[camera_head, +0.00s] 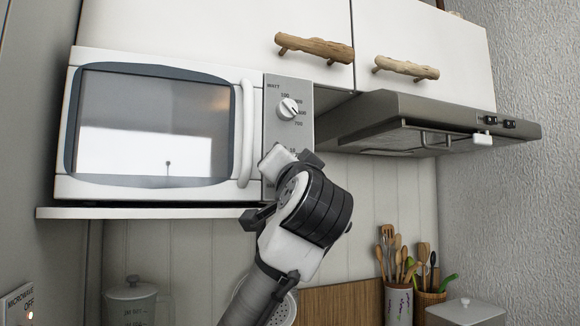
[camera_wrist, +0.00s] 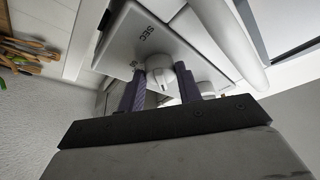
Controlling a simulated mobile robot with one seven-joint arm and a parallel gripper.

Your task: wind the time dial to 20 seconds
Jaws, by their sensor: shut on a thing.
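The microwave (camera_head: 150,130) stands on a shelf with its door closed. The upper dial (camera_head: 289,108), marked WATT, is plain to see on its grey panel. The time dial (camera_wrist: 160,73) is a white round knob beside the letters SEC in the wrist view. My gripper (camera_wrist: 161,86) is shut on it, one dark finger on each side. In the head view my gripper (camera_head: 278,163) is at the lower part of the panel and hides the time dial and most of its scale. The number the dial points at cannot be read.
The microwave door handle (camera_head: 246,134) runs upright just left of the panel. The range hood (camera_head: 420,120) juts out on the right. The shelf (camera_head: 140,212) lies under the microwave. Utensil pots (camera_head: 398,300) stand low at the right.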

